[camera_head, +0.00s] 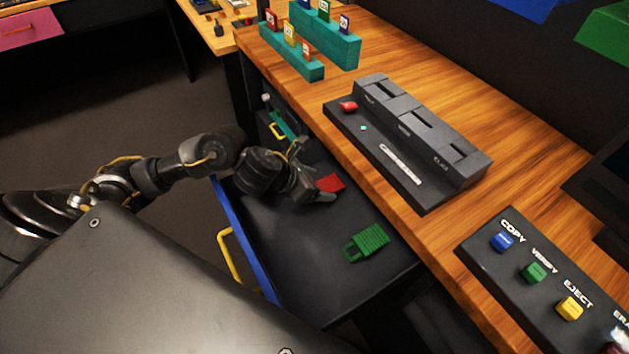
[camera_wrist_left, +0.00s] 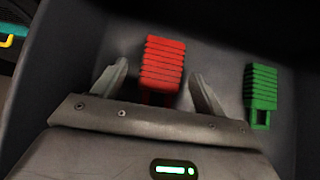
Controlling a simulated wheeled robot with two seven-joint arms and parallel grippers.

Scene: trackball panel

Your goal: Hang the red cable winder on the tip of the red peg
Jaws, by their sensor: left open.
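The red cable winder (camera_head: 332,183) lies in the open dark drawer, partly hidden by my left gripper (camera_head: 313,176). In the left wrist view the red cable winder (camera_wrist_left: 163,62) shows a ribbed body, with its lower end near the gripper's palm. My left gripper (camera_wrist_left: 160,72) is open, with one finger on each side of the winder and a visible gap to each. I cannot tell its height above the drawer floor. I cannot make out a red peg in either view. My right gripper is not in view.
A green cable winder (camera_head: 366,243) lies in the same drawer, right of the red one in the left wrist view (camera_wrist_left: 262,88). The drawer has a blue front (camera_head: 243,235) and yellow handle. A dark console (camera_head: 405,140) and button panel (camera_head: 540,275) stand on the wooden desk above.

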